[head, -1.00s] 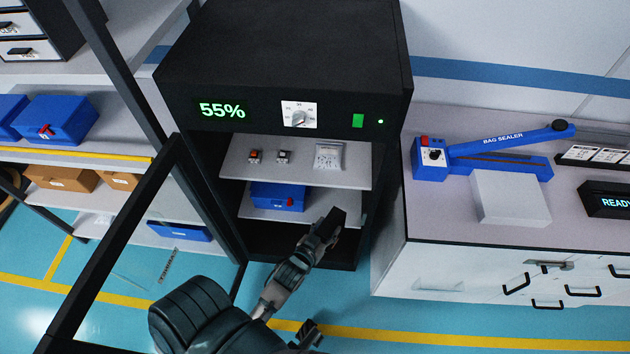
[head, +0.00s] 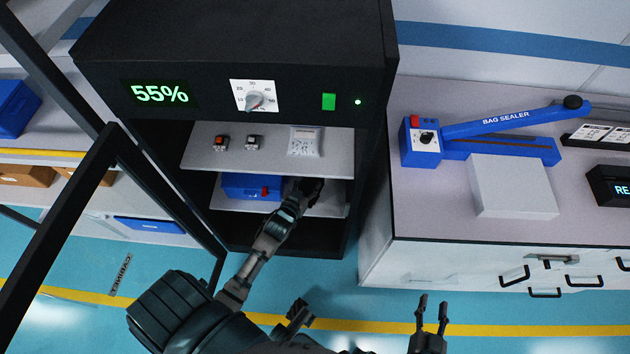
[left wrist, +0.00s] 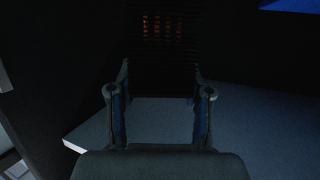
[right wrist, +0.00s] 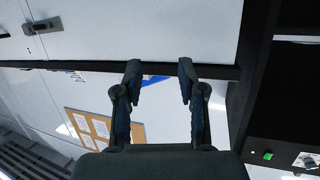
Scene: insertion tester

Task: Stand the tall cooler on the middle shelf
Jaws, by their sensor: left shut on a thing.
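The tall cooler (left wrist: 162,45) is a dark, ribbed block with faint orange marks, seen between my left fingers in the left wrist view. In the head view it is a small black shape (head: 312,184), mostly merged with the gripper. My left gripper (head: 298,196) is shut on it, inside the black cabinet at the right part of the shelf with the blue box. This grey shelf (head: 328,205) lies below the upper shelf. I cannot tell whether the cooler touches it. My right gripper (head: 432,312) is open and empty, outside the cabinet; its parted fingers show in the right wrist view (right wrist: 160,75).
A blue box (head: 245,186) with a red latch stands left of the cooler. The upper shelf (head: 200,160) holds small parts and a pale bag (head: 305,141). The open cabinet door (head: 60,230) is at left. A bench with a blue bag sealer (head: 480,140) is at right.

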